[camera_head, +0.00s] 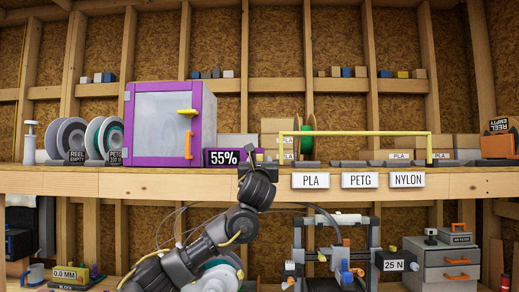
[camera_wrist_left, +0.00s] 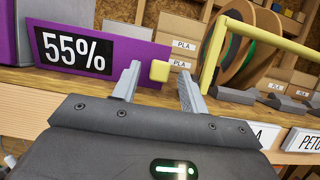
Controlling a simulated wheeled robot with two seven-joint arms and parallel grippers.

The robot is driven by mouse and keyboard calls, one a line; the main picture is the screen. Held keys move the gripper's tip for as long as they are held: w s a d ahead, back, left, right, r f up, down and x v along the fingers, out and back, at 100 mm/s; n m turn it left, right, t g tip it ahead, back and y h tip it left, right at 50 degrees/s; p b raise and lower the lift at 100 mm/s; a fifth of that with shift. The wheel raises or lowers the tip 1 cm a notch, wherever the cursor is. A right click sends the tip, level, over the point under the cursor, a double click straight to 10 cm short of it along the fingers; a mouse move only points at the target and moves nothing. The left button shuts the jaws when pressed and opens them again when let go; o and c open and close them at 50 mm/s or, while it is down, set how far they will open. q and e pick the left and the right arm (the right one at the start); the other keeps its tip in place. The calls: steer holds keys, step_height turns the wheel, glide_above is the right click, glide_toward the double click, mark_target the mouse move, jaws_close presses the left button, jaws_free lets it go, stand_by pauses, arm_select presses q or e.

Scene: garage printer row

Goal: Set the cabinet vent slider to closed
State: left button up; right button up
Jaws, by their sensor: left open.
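The purple cabinet (camera_head: 160,150) with a pale door stands on the shelf at left. It has a yellow bar (camera_head: 186,113) and an orange handle (camera_head: 188,143). A "55%" sign (camera_head: 222,157) sits at its lower right and also shows in the left wrist view (camera_wrist_left: 73,50). There a low purple panel (camera_wrist_left: 118,52) carries a small yellow knob (camera_wrist_left: 159,70). I cannot tell which yellow part is the vent slider. My left gripper (camera_wrist_left: 158,84) is open, its fingers on either side of the knob, contact unclear. It also shows in the head view (camera_head: 246,166), hiding the knob. My right gripper is out of view.
A yellow rail frame (camera_head: 355,133) stands right of the gripper, with spools and boxes behind it. The shelf edge (camera_head: 450,186) carries PLA, PETG and NYLON labels. Spools (camera_head: 66,137) stand left of the cabinet. A printer (camera_head: 335,245) and drawers (camera_head: 445,262) stand below.

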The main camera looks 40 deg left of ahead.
arm_select(q)
steer(key=shift+p+x, duration=0.35)
steer(key=shift+x, duration=0.5)
jaws_close()
